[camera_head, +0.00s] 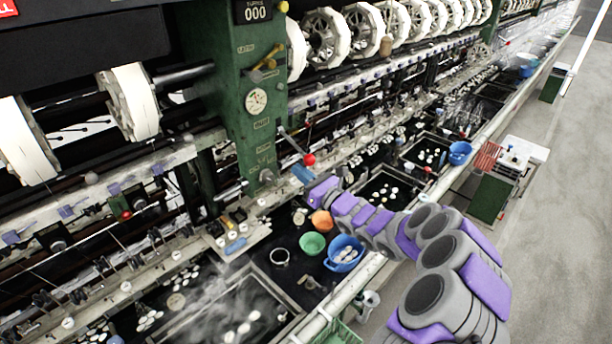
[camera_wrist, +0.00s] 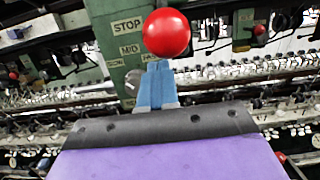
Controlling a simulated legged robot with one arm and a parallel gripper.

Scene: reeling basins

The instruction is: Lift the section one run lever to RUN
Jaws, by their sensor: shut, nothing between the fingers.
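The run lever is a thin rod with a red ball knob (camera_head: 309,159) sticking out from the green machine post (camera_head: 240,90) in the head view. The knob is large in the wrist view (camera_wrist: 166,33), in front of the post's STOP plate (camera_wrist: 127,26) and MID plate (camera_wrist: 130,49). No RUN plate is readable. My gripper (camera_head: 302,173) has blue fingers, shut and empty, just below the knob. In the wrist view the shut fingertips (camera_wrist: 157,68) appear directly under the knob. Whether they touch it is unclear. The knob hides part of the post behind it.
Reeling basins with white cocoons lie below. A green bowl (camera_head: 312,243), an orange bowl (camera_head: 322,221) and a blue basket (camera_head: 344,253) stand under my arm. White reels (camera_head: 130,101) line the frame above.

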